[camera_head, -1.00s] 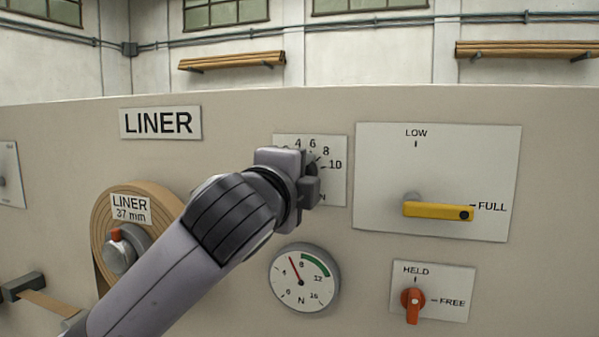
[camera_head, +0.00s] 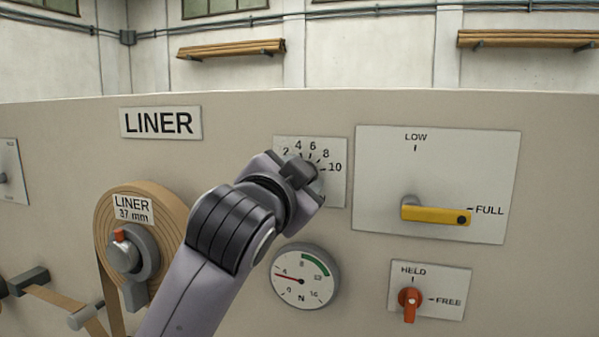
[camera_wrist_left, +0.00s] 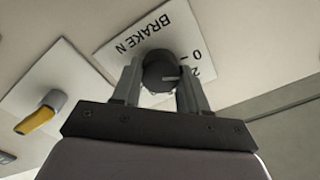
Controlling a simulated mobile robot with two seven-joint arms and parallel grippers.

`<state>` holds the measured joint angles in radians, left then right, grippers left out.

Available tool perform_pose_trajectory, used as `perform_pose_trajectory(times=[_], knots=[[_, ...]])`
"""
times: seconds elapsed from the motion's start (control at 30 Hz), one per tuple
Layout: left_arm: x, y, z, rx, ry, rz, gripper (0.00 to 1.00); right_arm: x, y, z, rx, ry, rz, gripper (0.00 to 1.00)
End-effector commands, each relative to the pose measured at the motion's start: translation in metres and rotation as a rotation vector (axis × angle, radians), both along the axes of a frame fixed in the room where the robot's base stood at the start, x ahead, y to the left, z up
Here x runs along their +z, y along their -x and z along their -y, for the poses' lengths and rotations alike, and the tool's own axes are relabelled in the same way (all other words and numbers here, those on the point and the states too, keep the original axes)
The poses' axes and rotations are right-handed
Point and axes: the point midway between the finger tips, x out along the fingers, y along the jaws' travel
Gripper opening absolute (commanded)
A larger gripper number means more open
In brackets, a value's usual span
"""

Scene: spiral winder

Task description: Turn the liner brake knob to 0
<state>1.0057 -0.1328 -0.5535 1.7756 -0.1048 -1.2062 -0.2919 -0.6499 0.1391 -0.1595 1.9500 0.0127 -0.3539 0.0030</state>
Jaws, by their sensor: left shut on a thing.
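The liner brake knob (camera_wrist_left: 160,72) is a dark round knob on a white scale plate marked BRAKE N (camera_wrist_left: 146,45). In the left wrist view its white pointer line points toward the 2 side of the scale, close to the 2 mark. My left gripper (camera_wrist_left: 156,88) is shut on the knob, one finger on each side. In the head view the left gripper (camera_head: 298,180) covers most of the knob and the 0 end of the scale plate (camera_head: 337,185); the marks 2 to 10 show. My right gripper is not in view.
Below the knob is a round N gauge (camera_head: 305,290), its needle near 4. The liner roll (camera_head: 168,215) is at the left.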

Motion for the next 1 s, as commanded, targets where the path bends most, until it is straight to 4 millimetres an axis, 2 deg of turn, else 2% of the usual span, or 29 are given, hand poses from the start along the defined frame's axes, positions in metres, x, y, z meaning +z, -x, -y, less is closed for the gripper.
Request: perform_pose_trajectory(times=[0.4, 0.97, 1.0], knots=[[0.0007, -0.0001, -0.0005, 0.000, 0.184, -0.060, 0.13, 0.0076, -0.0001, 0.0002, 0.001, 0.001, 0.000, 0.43], [0.0005, 0.0000, -0.0003, -0.001, 0.210, -0.068, 0.13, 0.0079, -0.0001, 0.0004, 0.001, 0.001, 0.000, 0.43], [0.0006, 0.0000, -0.0003, -0.001, 0.210, -0.068, 0.53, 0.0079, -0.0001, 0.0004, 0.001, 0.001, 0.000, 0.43]])
